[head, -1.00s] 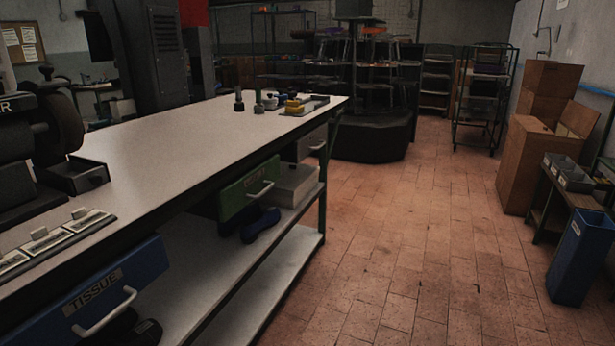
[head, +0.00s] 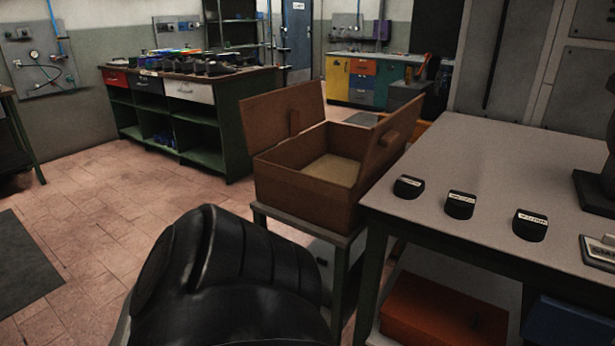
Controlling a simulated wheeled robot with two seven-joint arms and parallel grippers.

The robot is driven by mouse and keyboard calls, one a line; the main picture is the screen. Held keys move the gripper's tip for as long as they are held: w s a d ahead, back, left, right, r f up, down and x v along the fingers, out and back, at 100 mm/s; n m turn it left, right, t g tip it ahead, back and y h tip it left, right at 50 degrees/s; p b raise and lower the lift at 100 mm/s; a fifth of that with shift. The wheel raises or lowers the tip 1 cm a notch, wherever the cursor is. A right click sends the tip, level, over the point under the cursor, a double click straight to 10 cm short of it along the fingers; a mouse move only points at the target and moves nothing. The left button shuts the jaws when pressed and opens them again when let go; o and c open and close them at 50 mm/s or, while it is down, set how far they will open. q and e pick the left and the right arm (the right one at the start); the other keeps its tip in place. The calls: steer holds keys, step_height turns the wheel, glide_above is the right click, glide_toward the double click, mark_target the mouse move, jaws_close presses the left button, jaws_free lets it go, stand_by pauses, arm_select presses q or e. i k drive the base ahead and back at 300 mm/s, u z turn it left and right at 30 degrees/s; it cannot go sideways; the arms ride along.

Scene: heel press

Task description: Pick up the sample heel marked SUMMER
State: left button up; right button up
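Three small black heels with white labels stand in a slanting row on the grey-topped table at the right: a left heel (head: 408,187), a middle heel (head: 460,205) and a right heel (head: 530,225). The label print is too small to read, so I cannot tell which one says SUMMER. Neither of my grippers is in view. A large black rounded part of my own arm fills the lower middle of the picture, left of the table.
An open brown wooden box (head: 308,197) sits on a low stand against the table's left end. A label tray (head: 598,252) lies at the table's right. An orange bin (head: 441,309) is below. A green workbench (head: 190,120) stands behind. The floor at left is open.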

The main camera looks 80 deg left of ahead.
mark_target(406, 187)
steer(key=u, duration=2.35)
